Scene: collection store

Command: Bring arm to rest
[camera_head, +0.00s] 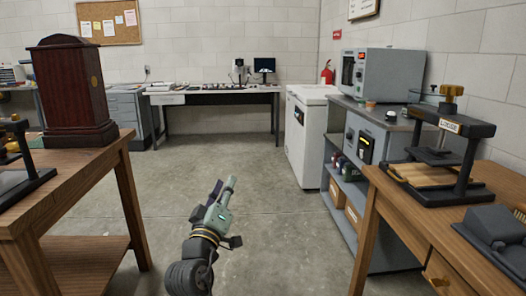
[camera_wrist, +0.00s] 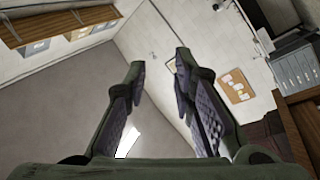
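My gripper (camera_head: 222,196) is raised over the open floor between two wooden tables in the head view, with my arm below it. In the wrist view my gripper (camera_wrist: 160,75) has its two fingers spread well apart with nothing between them. Beyond the fingers the wrist view shows walls, the ceiling and a cork board (camera_wrist: 236,86). My gripper touches nothing that I can see.
A wooden table (camera_head: 95,163) with a dark wooden case (camera_head: 72,90) stands at left. Another wooden table (camera_head: 400,215) with a press (camera_head: 450,150) is at right, beside a grey shelf bench (camera_head: 345,190). The floor (camera_head: 270,220) between is clear.

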